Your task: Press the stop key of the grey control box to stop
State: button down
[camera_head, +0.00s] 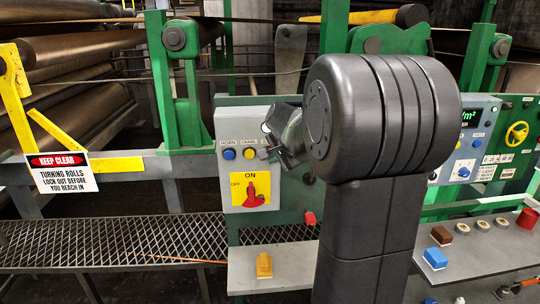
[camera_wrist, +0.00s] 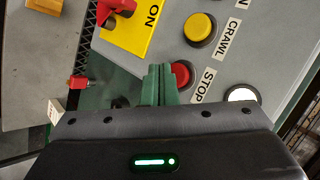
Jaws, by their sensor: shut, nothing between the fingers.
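The grey control box (camera_head: 231,120) stands upright behind my arm in the head view. It carries a blue HORN key (camera_head: 228,154), a yellow CRAWL key (camera_head: 249,154) and a red rotary switch (camera_head: 252,196) on a yellow ON/OFF plate. My gripper (camera_head: 266,151) is at the box's right side and hides the stop key there. In the wrist view the red stop key (camera_wrist: 182,75) shows beside its STOP label, partly covered by the shut fingertips of my gripper (camera_wrist: 160,72). I cannot tell whether they touch it. The CRAWL key (camera_wrist: 200,28) is just beyond.
A white round button or lamp (camera_wrist: 241,95) sits near the STOP label. A KEEP CLEAR sign (camera_head: 62,172) hangs at left, by large rolls. A shelf with a yellow block (camera_head: 264,265) lies below the box. Another panel (camera_head: 468,140) stands at right.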

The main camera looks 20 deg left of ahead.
jog(key=s+d, duration=0.1)
jog(key=s, duration=0.1)
jog(key=s+d, duration=0.1)
jog(key=s, duration=0.1)
jog(key=shift+s+d+b, duration=0.1)
jog(key=shift+d+b, duration=0.2)
jog(key=shift+a, duration=0.1)
dwell(0.6)
jog(key=s+d, duration=0.2)
jog(key=s, duration=0.1)
jog(key=shift+s+d+b, duration=0.1)
jog(key=shift+s+b, duration=0.05)
jog(key=shift+b, duration=0.2)
dwell(0.4)
